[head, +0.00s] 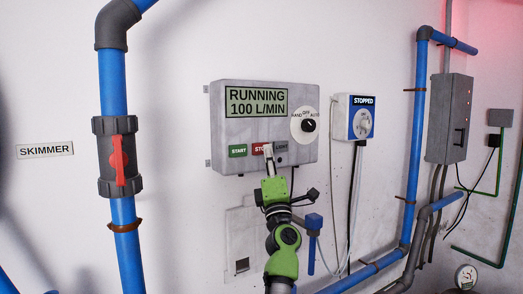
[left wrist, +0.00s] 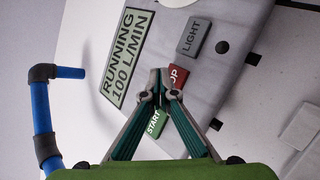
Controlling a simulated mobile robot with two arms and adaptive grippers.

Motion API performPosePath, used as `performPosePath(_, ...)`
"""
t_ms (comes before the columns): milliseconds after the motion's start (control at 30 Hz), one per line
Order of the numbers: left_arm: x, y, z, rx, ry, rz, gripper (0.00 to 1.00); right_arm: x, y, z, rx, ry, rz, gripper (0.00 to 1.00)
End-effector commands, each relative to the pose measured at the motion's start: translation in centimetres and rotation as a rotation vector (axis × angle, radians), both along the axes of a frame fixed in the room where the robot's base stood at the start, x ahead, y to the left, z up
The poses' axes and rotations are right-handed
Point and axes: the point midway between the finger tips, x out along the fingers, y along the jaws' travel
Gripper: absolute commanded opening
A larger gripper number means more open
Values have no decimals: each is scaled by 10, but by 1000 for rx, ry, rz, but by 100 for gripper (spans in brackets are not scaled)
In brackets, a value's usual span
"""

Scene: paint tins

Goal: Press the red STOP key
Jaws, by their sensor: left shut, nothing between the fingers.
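The red STOP key (head: 257,149) is on the lower front of a grey control box (head: 220,115), between a green START key (head: 238,151) and a grey LIGHT key (head: 283,147). My left gripper (head: 269,150) is shut and empty, with its fingertips in front of the STOP key's right part. In the left wrist view, the fingertips (left wrist: 159,85) cover part of the STOP key (left wrist: 176,76), and only "OP" shows. I cannot tell whether they touch it. The display (head: 256,102) reads "RUNNING 100 L/MIN". My right gripper is not in view.
A HAND/OFF/AUTO knob (head: 308,125) is on the box's right side. A blue-and-white timer (head: 354,117) reading "STOPPED" hangs to the right. A blue pipe with a red-handled valve (head: 118,160) stands to the left. Blue pipes (head: 415,150) run further right.

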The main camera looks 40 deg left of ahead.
Motion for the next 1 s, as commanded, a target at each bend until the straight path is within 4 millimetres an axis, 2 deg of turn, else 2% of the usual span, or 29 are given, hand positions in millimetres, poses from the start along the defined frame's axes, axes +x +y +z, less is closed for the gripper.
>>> performPosePath(1000,3,8,0,0,0,0,0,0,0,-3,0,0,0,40)
